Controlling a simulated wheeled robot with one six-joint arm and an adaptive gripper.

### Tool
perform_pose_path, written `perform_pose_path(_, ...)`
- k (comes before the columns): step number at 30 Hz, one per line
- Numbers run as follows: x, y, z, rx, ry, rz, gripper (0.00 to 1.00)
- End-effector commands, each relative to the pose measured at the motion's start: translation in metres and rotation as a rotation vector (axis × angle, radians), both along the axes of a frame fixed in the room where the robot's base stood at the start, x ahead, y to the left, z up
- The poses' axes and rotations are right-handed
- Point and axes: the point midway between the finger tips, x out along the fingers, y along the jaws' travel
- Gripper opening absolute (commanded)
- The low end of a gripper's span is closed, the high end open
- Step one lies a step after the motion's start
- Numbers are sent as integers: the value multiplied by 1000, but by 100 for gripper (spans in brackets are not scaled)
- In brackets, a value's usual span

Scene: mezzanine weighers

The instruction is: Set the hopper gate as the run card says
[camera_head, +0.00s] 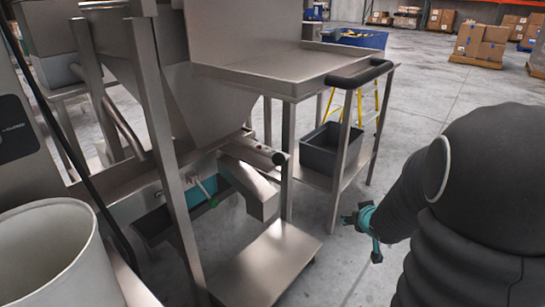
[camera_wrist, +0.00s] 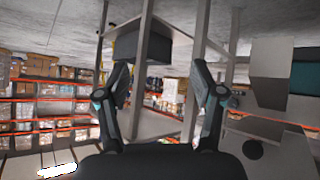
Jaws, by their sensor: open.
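The steel hopper (camera_head: 205,95) stands left of centre in the head view. Below it is a rod ending in a black knob (camera_head: 279,158), possibly the gate handle. No readable run card shows. My gripper (camera_head: 361,232) is low at the right of the cart, apart from the hopper and both handles. In the wrist view my gripper (camera_wrist: 163,85) is open with nothing between its fingers.
A steel cart (camera_head: 265,68) with a dark grey bin (camera_head: 331,148) on its lower shelf stands between my gripper and the hopper. A low steel platform (camera_head: 265,265) lies in front. A white round container (camera_head: 50,258) is at left.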

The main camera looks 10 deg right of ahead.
Motion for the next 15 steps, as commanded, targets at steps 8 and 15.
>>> perform_pose_path(8, 46, 60, 33, 184, -322, 282, 67)
perform_pose_path(15, 43, 116, 93, 383, -545, 505, 67)
